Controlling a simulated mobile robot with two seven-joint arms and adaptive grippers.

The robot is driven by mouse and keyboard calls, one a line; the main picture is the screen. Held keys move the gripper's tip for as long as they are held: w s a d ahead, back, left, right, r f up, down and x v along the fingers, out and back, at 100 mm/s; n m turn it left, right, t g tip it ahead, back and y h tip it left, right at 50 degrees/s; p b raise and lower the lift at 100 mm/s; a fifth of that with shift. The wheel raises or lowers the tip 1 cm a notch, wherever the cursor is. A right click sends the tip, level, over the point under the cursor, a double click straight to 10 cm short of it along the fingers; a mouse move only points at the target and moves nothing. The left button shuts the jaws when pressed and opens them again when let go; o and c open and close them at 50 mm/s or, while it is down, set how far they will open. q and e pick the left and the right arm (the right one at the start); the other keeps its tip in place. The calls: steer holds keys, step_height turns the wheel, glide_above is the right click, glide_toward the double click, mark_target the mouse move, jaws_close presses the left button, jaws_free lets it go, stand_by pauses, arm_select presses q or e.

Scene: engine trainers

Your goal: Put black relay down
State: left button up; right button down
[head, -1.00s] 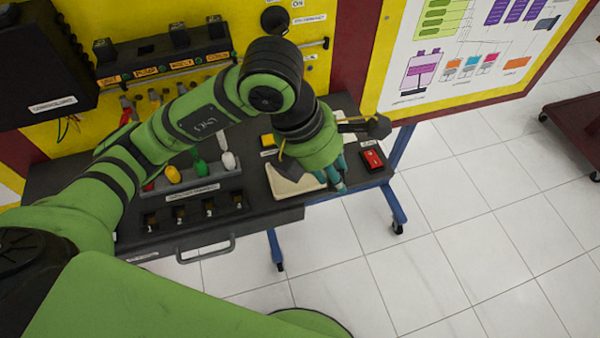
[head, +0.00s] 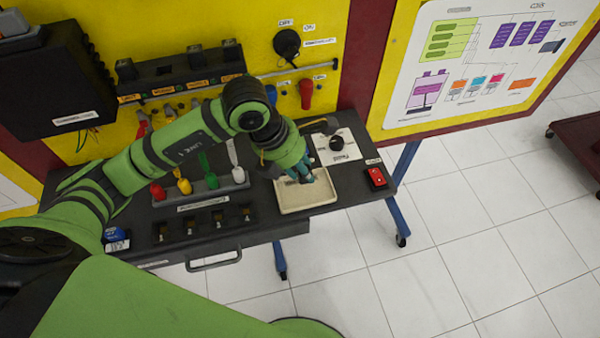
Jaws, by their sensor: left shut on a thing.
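My left gripper (head: 304,178) reaches in from the left and points down over the beige tray (head: 308,207) on the dark bench. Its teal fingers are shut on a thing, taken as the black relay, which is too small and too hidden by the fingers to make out. I cannot tell whether the fingers or the relay touch the tray floor. My right gripper is not in view.
A white plate with a black round knob (head: 336,143) lies behind and right of the tray. A red switch box (head: 376,177) sits at the bench's right end. A rack with coloured-handled tools (head: 210,190) stands left. A yellow panel (head: 200,20) rises behind.

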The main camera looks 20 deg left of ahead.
mark_target(300, 179)
arm_select(q)
step_height(300, 179, down, 3)
steer(key=shift+a+f+p, duration=0.1)
steer(key=shift+p, duration=0.7)
steer(key=shift+f, duration=0.5)
steer(key=shift+f, duration=0.1)
steer(key=o, duration=1)
